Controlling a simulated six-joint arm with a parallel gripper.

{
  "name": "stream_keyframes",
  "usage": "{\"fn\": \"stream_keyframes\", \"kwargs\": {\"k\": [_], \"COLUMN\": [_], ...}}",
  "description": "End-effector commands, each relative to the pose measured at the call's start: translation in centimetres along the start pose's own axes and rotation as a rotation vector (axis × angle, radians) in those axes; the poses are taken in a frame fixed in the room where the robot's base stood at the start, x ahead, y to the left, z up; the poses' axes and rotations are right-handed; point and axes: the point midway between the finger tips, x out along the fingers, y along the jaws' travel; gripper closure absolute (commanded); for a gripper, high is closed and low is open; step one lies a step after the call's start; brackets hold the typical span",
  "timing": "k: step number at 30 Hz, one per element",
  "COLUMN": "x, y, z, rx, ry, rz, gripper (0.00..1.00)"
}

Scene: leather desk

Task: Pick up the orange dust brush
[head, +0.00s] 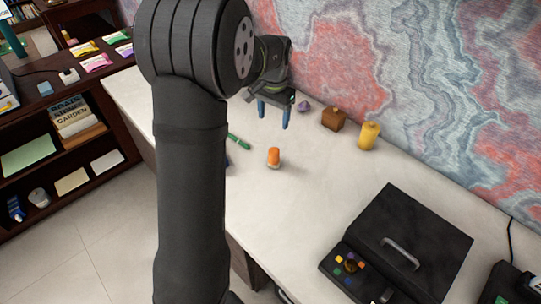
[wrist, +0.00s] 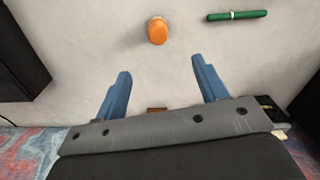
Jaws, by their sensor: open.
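The orange dust brush (head: 273,157) stands on the pale desk top, a small rounded orange piece with a paler base. In the wrist view it (wrist: 158,31) lies ahead of the fingertips, roughly midway between them and clear of both. My gripper (head: 273,116) is open and empty, with two blue fingers, above the desk and farther back than the brush. The fingers also show in the wrist view (wrist: 159,68), spread wide apart. Nothing hides the brush in either view.
A green pen-like stick (head: 239,142) lies left of the brush. A brown box (head: 334,119), a yellow canister (head: 369,135) and a purple object (head: 303,106) stand along the wall. A black case with a handle (head: 415,240) is at front right. Bare desk surrounds the brush.

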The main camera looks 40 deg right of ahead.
Motion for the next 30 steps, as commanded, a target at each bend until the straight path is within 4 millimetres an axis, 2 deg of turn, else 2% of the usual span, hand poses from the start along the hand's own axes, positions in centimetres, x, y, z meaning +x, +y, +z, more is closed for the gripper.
{"fn": "stream_keyframes", "kwargs": {"k": [3,8,18,21,30], "x": [1.1,3.1,10.4,12.0,14.3], "y": [-0.7,-0.7,-0.4,-0.4,-0.1], "z": [-0.3,-0.3,-0.2,-0.2,0.0], "rx": [-0.016,-0.018,-0.017,-0.017,-0.017], "ry": [-0.011,-0.016,-0.015,-0.014,-0.013], "rz": [0.021,0.026,0.024,0.024,0.023], "gripper": [0.34,0.34,0.34,0.34,0.34]}}
